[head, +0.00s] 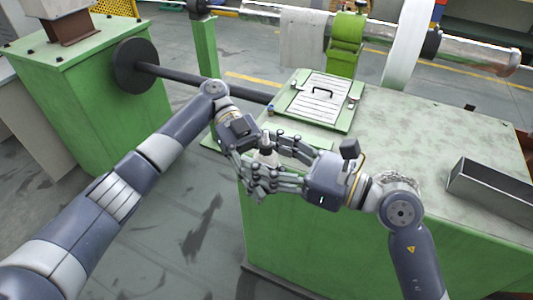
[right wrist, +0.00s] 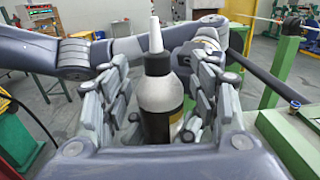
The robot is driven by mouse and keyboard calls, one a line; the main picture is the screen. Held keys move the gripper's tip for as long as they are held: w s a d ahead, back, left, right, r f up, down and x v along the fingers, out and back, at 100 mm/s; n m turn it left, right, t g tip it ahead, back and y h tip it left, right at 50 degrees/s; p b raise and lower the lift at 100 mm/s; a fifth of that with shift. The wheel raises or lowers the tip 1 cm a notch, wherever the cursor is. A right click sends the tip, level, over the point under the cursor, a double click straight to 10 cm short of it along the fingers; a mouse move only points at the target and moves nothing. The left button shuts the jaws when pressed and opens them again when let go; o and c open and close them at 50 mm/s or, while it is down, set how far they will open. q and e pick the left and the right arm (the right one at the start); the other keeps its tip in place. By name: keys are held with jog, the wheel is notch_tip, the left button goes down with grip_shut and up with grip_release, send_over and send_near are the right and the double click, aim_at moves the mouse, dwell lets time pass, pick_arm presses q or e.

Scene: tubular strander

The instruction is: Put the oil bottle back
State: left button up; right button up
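The oil bottle (right wrist: 158,95) has a grey shoulder, a dark lower body with a yellowish patch, and a white pointed nozzle. In the head view the bottle (head: 267,156) is between my two hands, near the green bench's left edge, mostly hidden by fingers. My right gripper (head: 264,163) reaches in from the right, fingers on both sides of the bottle. The right wrist view shows gaps between these fingers and the bottle, so it looks open around it. My left gripper (head: 251,158) meets it from the left; its fingers overlap, and its grip is unclear.
The green bench (head: 410,130) carries a hatch plate with a black handle (head: 322,92) and an open metal trough (head: 490,188) at right. A dark shaft (head: 205,82) runs from the green housing (head: 90,110) behind my left arm. The bench's middle top is clear.

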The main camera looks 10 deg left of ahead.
jog(key=c, duration=0.9)
pick_arm(q)
jog(key=o, duration=1.2)
pick_arm(e)
jog(key=shift+c, duration=0.3)
pick_arm(q)
jog(key=shift+w, duration=0.1)
